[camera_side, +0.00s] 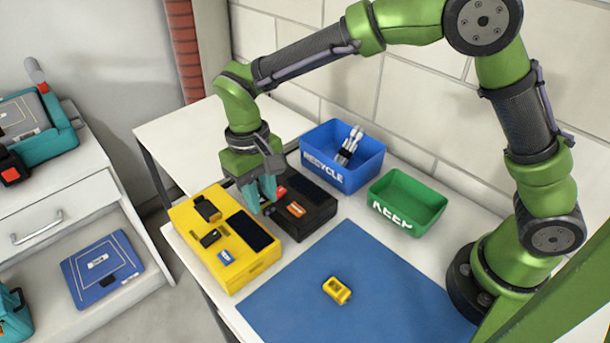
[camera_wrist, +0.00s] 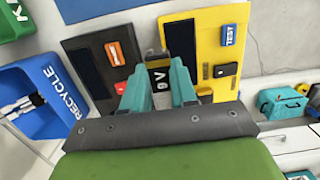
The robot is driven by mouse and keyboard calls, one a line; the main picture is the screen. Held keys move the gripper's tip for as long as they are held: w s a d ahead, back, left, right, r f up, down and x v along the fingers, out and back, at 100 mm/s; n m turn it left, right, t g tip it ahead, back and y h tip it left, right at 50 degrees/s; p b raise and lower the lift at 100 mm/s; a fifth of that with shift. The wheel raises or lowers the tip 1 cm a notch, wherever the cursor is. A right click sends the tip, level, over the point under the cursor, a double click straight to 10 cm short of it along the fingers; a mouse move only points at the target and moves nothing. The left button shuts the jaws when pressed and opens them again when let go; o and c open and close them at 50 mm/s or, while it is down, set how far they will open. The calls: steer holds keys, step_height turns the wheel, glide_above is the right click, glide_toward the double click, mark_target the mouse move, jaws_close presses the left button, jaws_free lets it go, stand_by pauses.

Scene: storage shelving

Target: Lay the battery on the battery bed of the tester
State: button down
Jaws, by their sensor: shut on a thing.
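My gripper (camera_wrist: 158,80) is shut on a battery (camera_wrist: 158,76), a dark block marked 9V seen between the fingers in the wrist view. In the side view the teal fingers (camera_side: 258,193) point down by the border between a yellow box and a black box, and mostly hide the battery. The yellow tester (camera_side: 258,273) has a dark screen (camera_side: 249,231), a blue button marked TEST in the wrist view (camera_wrist: 230,34), and two raised black fittings (camera_side: 207,208). I cannot tell which part is the battery bed, nor whether the battery touches anything.
The black box (camera_side: 318,206) with an orange button stands against the tester. Behind are a blue RECYCLE bin (camera_side: 367,160) holding cylindrical items and an empty green KEEP bin (camera_side: 432,196). A small yellow object (camera_side: 337,290) lies on the otherwise clear blue mat (camera_side: 390,270).

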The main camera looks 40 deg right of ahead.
glide_above(208, 211)
steer(key=shift+w+f, duration=0.2)
steer(key=shift+f, duration=2.15)
steer(key=shift+f, duration=0.1)
steer(key=c, duration=0.9)
jaws_free()
